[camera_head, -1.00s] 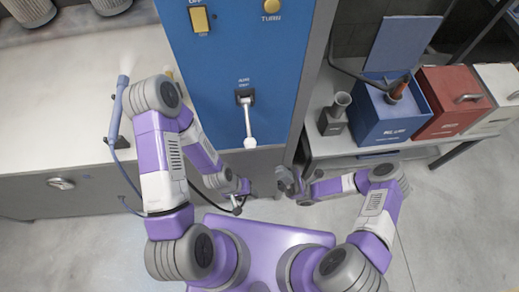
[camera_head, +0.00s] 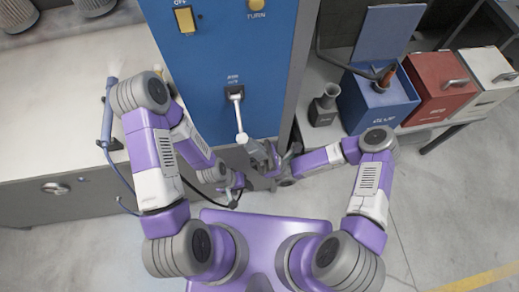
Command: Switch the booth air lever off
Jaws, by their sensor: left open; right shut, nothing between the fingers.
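The booth air lever (camera_head: 238,115) is a pale rod with a rounded knob, set in a dark mount on the blue panel (camera_head: 205,70). It points down, and the small label above it is too small to read. My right gripper (camera_head: 257,150) is shut and empty, with its tips close beside the knob at the lower right; I cannot tell whether they touch. My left gripper (camera_head: 236,198) is open and lower, below the panel's bottom edge and apart from the lever.
A yellow OFF switch (camera_head: 184,20) and a yellow TURN knob (camera_head: 256,4) sit higher on the panel. A grey bench (camera_head: 60,120) with a blue spray tool (camera_head: 107,120) is at left. A blue box (camera_head: 375,100) and a red box (camera_head: 436,85) stand at right.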

